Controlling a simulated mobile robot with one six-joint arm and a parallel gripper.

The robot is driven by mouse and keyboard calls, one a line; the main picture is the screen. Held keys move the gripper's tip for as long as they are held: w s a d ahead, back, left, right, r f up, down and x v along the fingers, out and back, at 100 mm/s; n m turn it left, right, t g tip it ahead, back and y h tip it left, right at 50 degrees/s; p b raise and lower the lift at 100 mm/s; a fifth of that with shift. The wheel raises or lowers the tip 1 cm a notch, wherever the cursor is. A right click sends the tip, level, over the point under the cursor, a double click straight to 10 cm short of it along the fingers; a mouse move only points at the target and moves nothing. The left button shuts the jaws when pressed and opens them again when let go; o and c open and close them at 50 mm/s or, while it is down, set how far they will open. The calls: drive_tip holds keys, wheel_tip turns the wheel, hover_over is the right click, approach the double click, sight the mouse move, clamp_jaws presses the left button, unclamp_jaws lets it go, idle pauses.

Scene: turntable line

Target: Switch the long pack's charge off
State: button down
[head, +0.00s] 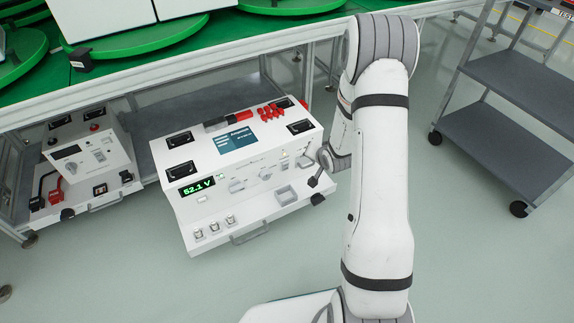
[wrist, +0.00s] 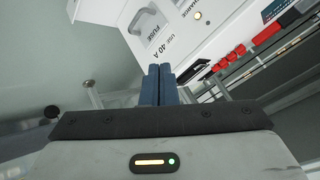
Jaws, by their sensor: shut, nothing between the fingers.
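The long pack (head: 215,205) is a white box with a green 52.1 V display (head: 198,186), standing on the low shelf at centre in the head view. In the wrist view its white face (wrist: 215,40) carries a FUSE 40 A label, a grey handle-like part (wrist: 148,20) and a partly cut-off CHARGE label (wrist: 188,8). A small pale-yellow lamp (wrist: 197,16) is beside that label. The charge switch itself cannot be made out. My gripper (wrist: 159,70) has its blue fingers together and empty, in front of the pack's right end. My arm hides part of that end in the head view.
A shorter white unit (head: 90,160) with red and black levers stands to the left. A bench with green turntables (head: 120,42) is overhead. A grey cart (head: 515,125) is at right. Open floor (head: 455,260) lies in front. Red connectors (wrist: 268,32) top the pack.

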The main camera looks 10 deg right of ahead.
sight(286, 166)
drive_tip(key=s+a+f+m+t+y+p, duration=0.1)
drive_tip(key=s+f+m+t+y+p, duration=0.1)
drive_tip(key=f, duration=0.4)
drive_tip(key=s+a+f+m+t+y+p, duration=0.1)
drive_tip(key=s+f+m+t+y+p, duration=0.1)
drive_tip(key=s+f+m+t, duration=0.2)
wheel_tip(286, 166, down, 3)
drive_tip(key=shift+s+a+f+m+p, duration=0.15)
drive_tip(key=shift+a+m+p, duration=0.2)
drive_tip(key=shift+m, duration=0.45)
drive_tip(key=b+x, duration=0.1)
drive_tip(key=x, duration=0.3)
drive_tip(key=b+x, duration=0.1)
drive_tip(key=x, duration=0.3)
drive_tip(key=r+b+x, duration=0.1)
drive_tip(key=b+x, duration=0.1)
drive_tip(key=x, duration=0.3)
drive_tip(key=shift+w, duration=0.25)
drive_tip(key=shift+w+a+r, duration=0.15)
drive_tip(key=shift+w, duration=0.15)
